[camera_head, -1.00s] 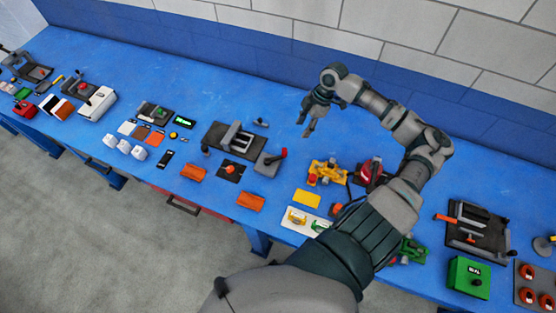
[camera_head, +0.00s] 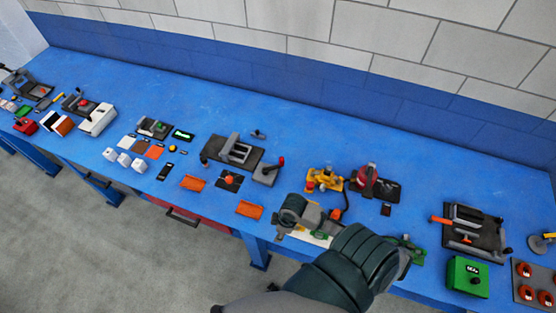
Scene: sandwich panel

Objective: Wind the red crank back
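A grey box (camera_head: 266,174) with a red-tipped lever or crank handle (camera_head: 281,161) stands near the middle of the blue bench, right of a dark fixture. Further right is a red round device (camera_head: 364,176) on a dark plate; I cannot tell for sure which of the two is the red crank. My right arm comes in from the bottom, its grey wrist links low over the bench front, right of and below the grey box. Its fingers cannot be made out clearly, and I see no contact with either red part. My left gripper is out of view.
A yellow device (camera_head: 323,180) stands left of the red device. A green box (camera_head: 468,277) and a dark fixture (camera_head: 474,229) are at right. The back strip of the bench is mostly clear.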

